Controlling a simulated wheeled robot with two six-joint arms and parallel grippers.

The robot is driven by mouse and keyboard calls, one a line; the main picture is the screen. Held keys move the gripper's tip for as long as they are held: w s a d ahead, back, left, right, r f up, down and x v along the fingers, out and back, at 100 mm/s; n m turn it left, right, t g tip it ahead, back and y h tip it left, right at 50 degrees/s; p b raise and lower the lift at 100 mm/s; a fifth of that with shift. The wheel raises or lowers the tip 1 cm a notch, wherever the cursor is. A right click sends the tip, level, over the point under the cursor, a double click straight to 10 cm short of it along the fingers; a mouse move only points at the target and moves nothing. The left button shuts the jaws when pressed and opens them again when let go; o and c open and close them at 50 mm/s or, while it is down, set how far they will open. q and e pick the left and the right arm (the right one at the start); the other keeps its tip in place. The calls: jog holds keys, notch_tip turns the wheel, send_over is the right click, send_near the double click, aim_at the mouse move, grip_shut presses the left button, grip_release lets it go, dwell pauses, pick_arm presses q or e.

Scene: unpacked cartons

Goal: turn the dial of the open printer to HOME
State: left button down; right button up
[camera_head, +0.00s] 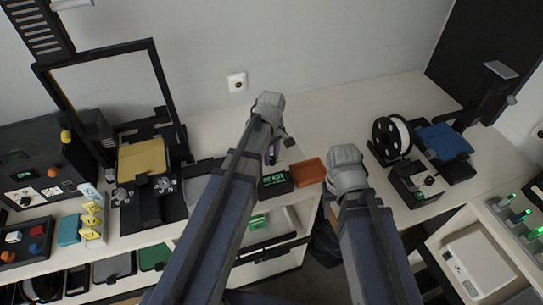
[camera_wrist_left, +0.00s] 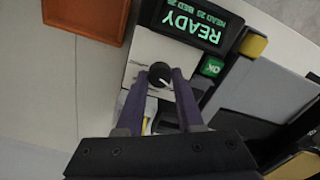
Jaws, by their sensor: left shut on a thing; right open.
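The dial (camera_wrist_left: 160,73) is a small black knob with a white mark on a pale control panel (camera_wrist_left: 150,50) in the left wrist view. Its labels are too small to read. My left gripper (camera_wrist_left: 160,82) has its two purple fingertips on either side of the knob, shut on it. The display (camera_wrist_left: 194,22) beside it reads READY, upside down here. In the head view, my left gripper (camera_head: 272,155) is at the control box (camera_head: 276,183), and its arm hides the dial. The open-frame printer (camera_head: 152,88) stands left of it. My right arm's wrist shows, but its fingers are hidden.
An orange tray (camera_head: 308,172) lies close right of the control box, also in the left wrist view (camera_wrist_left: 88,14). A green OK key (camera_wrist_left: 212,67) and a yellow block (camera_wrist_left: 253,44) sit near the dial. A spool printer (camera_head: 413,184) stands right. The back middle of the bench is clear.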

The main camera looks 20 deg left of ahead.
aim_at(272, 159)
pick_arm(q)
jog(key=m, duration=1.3)
jog(key=shift+m, duration=0.3)
dwell(0.3)
jog(key=c, duration=0.5)
grip_release()
jog(key=shift+c, duration=0.2)
notch_tip(272, 159, up, 8)
jog(key=p, duration=0.8)
jog(key=shift+f, duration=0.1)
